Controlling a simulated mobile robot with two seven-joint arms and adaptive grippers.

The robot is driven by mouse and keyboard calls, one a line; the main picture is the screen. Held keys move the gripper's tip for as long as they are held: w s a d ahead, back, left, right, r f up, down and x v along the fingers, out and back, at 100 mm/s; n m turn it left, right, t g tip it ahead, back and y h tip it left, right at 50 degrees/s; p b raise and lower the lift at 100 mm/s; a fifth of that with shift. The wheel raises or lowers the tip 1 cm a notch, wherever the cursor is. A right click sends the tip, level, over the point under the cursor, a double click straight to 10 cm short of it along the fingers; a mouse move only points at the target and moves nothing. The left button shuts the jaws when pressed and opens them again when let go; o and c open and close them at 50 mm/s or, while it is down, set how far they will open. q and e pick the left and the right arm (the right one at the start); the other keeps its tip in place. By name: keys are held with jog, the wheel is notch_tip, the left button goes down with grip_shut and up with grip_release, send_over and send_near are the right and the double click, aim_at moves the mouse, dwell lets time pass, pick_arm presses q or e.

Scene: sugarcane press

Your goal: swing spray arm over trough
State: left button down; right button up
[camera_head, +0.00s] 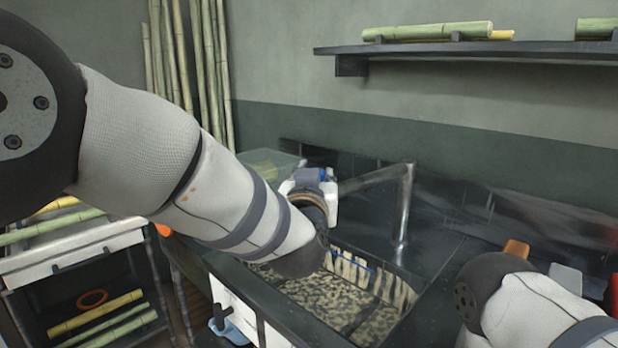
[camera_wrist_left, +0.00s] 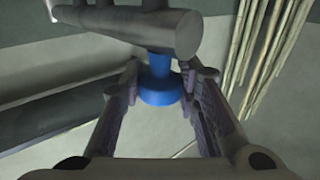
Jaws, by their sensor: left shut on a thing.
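The spray arm (camera_head: 372,180) is a grey metal pipe that reaches left from the top of an upright post (camera_head: 404,215). Its free end is at my left gripper (camera_head: 318,182), which is partly hidden by my wrist. In the left wrist view, a blue nozzle (camera_wrist_left: 160,88) under the thick grey pipe end (camera_wrist_left: 150,28) sits between the two fingers of my left gripper (camera_wrist_left: 161,80), which is shut on it. The trough (camera_head: 335,300) is a dark sunken basin with a mottled floor, partly hidden by my left forearm. My right gripper is outside the view; only my right arm shows.
A wall shelf (camera_head: 480,49) holds cane pieces. Tall canes (camera_head: 190,60) lean in the back corner. A rack with cane (camera_head: 75,250) stands at the left. A clear green bin (camera_head: 268,160) is behind my left arm. Orange and grey items lie beside my right arm.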

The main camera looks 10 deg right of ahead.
pick_arm(q)
jog(key=shift+f, duration=0.1)
jog(key=c, duration=1.2)
grip_release()
jog(key=v, duration=1.2)
